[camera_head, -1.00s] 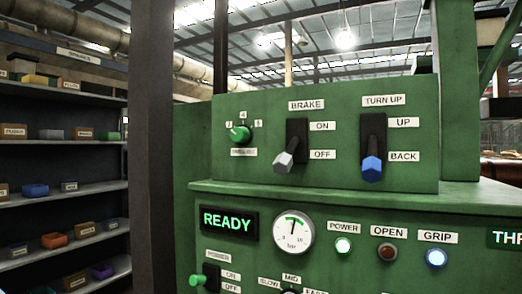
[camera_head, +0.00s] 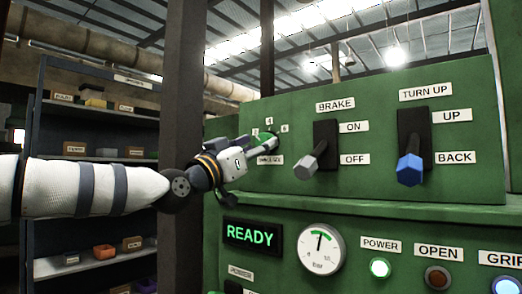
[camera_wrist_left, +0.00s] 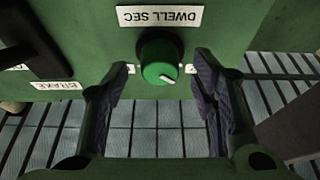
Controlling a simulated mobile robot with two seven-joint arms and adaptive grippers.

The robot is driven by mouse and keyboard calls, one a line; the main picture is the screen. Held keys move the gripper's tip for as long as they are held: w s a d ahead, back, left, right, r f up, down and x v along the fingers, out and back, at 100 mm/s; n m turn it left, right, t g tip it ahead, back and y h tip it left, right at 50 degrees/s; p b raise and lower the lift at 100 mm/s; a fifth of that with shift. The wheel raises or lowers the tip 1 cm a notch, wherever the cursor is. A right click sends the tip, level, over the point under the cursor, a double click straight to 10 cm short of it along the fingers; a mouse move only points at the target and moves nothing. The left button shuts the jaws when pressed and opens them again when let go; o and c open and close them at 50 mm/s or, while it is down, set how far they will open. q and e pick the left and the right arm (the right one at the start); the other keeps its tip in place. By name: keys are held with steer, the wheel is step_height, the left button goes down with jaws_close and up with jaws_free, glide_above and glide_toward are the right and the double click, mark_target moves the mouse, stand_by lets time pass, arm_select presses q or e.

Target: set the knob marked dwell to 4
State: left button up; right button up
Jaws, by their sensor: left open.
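In the left wrist view my left gripper (camera_wrist_left: 162,85) is open, with one dark finger on each side of the knob and gaps between. My right gripper is not in view.
Right of the knob are the BRAKE lever (camera_head: 310,160) and the blue-tipped TURN UP lever (camera_head: 410,168). Below are a READY display (camera_head: 250,234), a gauge (camera_head: 321,250) and lamps. A dark post (camera_head: 182,90) and shelves stand to the left.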

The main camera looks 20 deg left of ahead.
arm_select(q)
steer(key=shift+x, duration=0.85)
steer(key=shift+r, duration=0.1)
steer(key=shift+s, duration=0.1)
steer(key=c, duration=1.1)
